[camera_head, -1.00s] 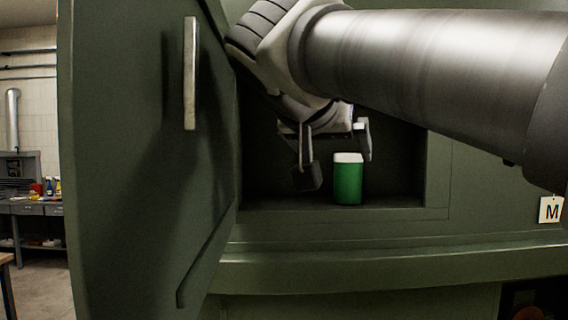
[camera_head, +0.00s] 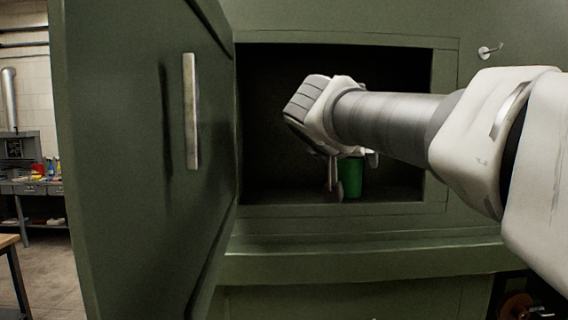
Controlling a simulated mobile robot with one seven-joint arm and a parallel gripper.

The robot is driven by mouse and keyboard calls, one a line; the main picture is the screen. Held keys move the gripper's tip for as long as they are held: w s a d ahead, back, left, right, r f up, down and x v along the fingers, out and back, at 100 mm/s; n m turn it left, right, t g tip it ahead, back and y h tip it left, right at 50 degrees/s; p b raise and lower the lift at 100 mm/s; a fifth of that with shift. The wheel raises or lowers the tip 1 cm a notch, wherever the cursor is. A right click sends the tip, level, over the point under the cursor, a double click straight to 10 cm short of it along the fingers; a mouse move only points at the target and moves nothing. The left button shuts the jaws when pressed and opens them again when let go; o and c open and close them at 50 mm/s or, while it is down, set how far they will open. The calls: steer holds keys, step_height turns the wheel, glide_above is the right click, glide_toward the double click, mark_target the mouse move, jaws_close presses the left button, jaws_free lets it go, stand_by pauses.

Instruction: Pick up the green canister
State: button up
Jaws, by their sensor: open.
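The green canister (camera_head: 352,178) stands upright on the floor of an open compartment in the green fuselage wall. Its top is hidden behind my gripper and wrist. My gripper (camera_head: 352,180) is inside the compartment, open and pointing down over the canister. One finger shows along the canister's left side; the other finger is mostly hidden. Whether the fingers touch the canister I cannot tell.
The open green door (camera_head: 150,160) with a metal handle (camera_head: 190,110) stands left of the compartment. A ledge (camera_head: 360,262) runs below the opening. The compartment's left part is empty. A workbench (camera_head: 30,188) stands far left.

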steer(key=shift+c, duration=0.3)
steer(key=c, duration=1.4)
steer(key=shift+c, duration=0.3)
steer(key=shift+r, duration=0.2)
